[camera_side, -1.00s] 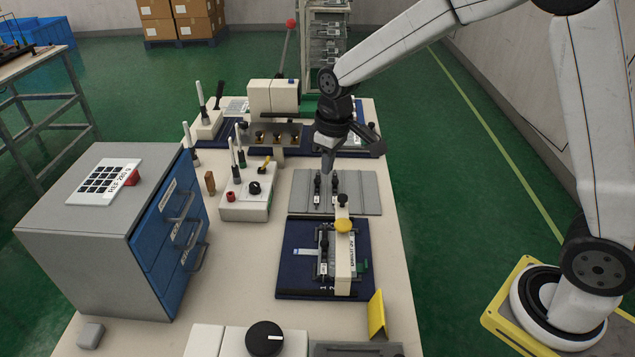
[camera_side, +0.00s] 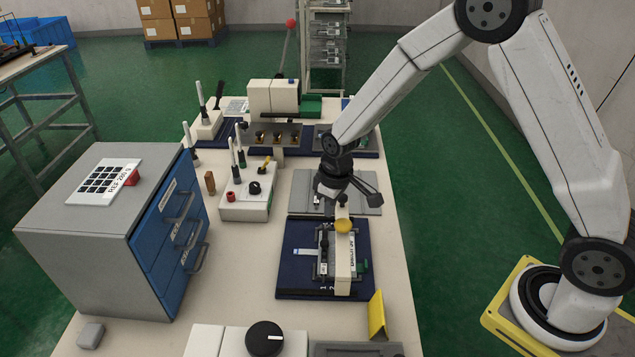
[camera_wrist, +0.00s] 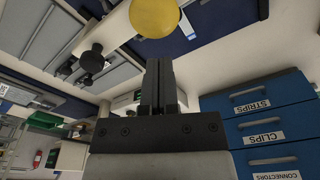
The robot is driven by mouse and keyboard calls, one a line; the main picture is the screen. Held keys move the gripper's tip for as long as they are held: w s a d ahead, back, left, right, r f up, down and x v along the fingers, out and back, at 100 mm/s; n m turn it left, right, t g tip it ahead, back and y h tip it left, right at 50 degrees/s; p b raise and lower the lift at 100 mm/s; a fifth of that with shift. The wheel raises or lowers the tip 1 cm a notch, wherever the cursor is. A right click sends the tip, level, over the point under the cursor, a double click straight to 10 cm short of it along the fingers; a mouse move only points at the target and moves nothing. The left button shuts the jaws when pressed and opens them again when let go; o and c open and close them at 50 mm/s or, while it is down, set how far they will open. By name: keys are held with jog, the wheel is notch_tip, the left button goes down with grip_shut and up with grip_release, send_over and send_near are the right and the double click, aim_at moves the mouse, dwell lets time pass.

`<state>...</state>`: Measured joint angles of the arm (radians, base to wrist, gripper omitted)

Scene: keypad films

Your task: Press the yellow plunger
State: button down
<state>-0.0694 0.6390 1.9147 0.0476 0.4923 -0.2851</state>
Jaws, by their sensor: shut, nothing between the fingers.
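The yellow plunger (camera_side: 343,226) is a round yellow cap on top of a cream bar that spans a small fixture on a dark blue base (camera_side: 297,283). It also shows large in the wrist view (camera_wrist: 154,17), at the top, just beyond my fingertips. My gripper (camera_wrist: 158,62) is shut with nothing between its fingers. In the side view its fingers are mostly hidden behind the wrist and the black knob (camera_side: 342,199). The gripper is behind the plunger as the side camera sees it, and I see no contact between them.
A grey plate (camera_side: 370,198) lies behind the fixture, partly under my wrist. A cream control box (camera_side: 245,207) with a red button stands to the left. A blue-drawered cabinet (camera_side: 170,240) is farther left. A yellow bracket (camera_side: 377,315) stands at front right.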

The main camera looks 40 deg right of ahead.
jog(key=shift+s+d+f, duration=0.15)
jog(key=shift+s+f, duration=0.25)
jog(key=shift+f, duration=0.1)
jog(key=shift+s+d+f, duration=0.1)
jog(key=shift+s+f, duration=0.1)
jog(key=shift+f, duration=0.4)
jog(key=shift+s+f, duration=0.15)
jog(key=shift+f, duration=0.4)
jog(key=shift+s+f, duration=0.25)
notch_tip(320, 180, up, 14)
send_over(337, 221)
jog(key=w, duration=0.2)
jog(key=shift+w+a+f, duration=0.1)
jog(key=shift+a+f, duration=0.05)
jog(key=shift+a, duration=0.15)
